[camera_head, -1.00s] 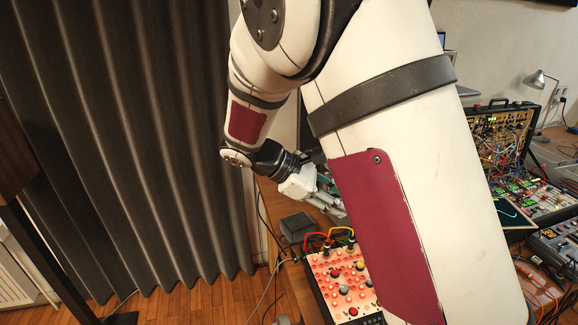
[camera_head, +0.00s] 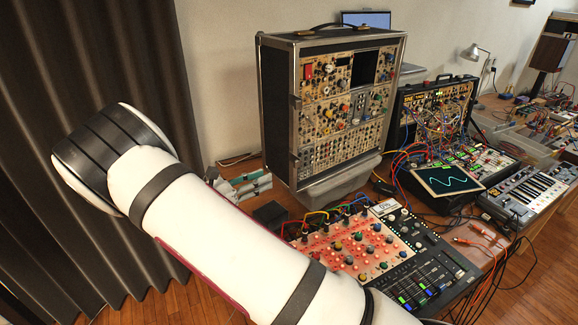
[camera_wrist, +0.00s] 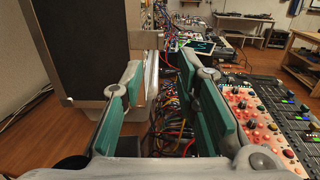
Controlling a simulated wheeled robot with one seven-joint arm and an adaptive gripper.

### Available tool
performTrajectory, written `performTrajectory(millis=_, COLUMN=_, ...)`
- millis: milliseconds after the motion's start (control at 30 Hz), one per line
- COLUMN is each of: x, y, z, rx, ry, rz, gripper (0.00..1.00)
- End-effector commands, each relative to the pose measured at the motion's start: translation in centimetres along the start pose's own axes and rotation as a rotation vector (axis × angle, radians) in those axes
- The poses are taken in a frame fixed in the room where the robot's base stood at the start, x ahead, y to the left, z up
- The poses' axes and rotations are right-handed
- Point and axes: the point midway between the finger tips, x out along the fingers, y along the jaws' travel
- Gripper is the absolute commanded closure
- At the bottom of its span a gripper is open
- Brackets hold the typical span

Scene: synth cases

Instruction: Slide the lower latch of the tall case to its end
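The tall case (camera_head: 277,105) stands upright on the table in the head view, black-sided with metal edges and a front full of knobs and modules. In the wrist view its dark side (camera_wrist: 85,45) fills the upper left, and a pale metal edge shows between my fingers. My gripper (camera_wrist: 157,75) is open, with green pads on both fingers and nothing held. In the head view my gripper (camera_head: 240,187) is partly hidden by my arm, low and left of the case.
A red-lit panel (camera_head: 345,245) with patch cables and a mixer (camera_head: 430,275) lie in front of the case. A smaller cabled case (camera_head: 438,110), a tablet (camera_head: 447,180) and a keyboard (camera_head: 535,195) stand to the right. A dark curtain (camera_head: 80,60) hangs at the left.

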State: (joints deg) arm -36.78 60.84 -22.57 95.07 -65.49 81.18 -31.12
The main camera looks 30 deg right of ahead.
Motion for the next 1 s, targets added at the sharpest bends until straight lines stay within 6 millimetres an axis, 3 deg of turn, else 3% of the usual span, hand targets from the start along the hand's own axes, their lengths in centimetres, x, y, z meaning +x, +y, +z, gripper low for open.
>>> performTrajectory(millis=300, x=6.4, y=-0.2, z=0.1, rx=0.0, ry=0.0, rz=-0.004, gripper=0.72)
performTrajectory(millis=500, x=9.1, y=-0.1, z=0.1, rx=0.001, ry=0.002, rz=-0.002, gripper=0.72)
performTrajectory(millis=967, x=10.2, y=0.0, z=0.0, rx=0.001, ry=0.002, rz=0.0, gripper=0.72)
performTrajectory(millis=1000, x=10.2, y=0.0, z=0.0, rx=0.001, ry=0.002, rz=0.0, gripper=0.78)
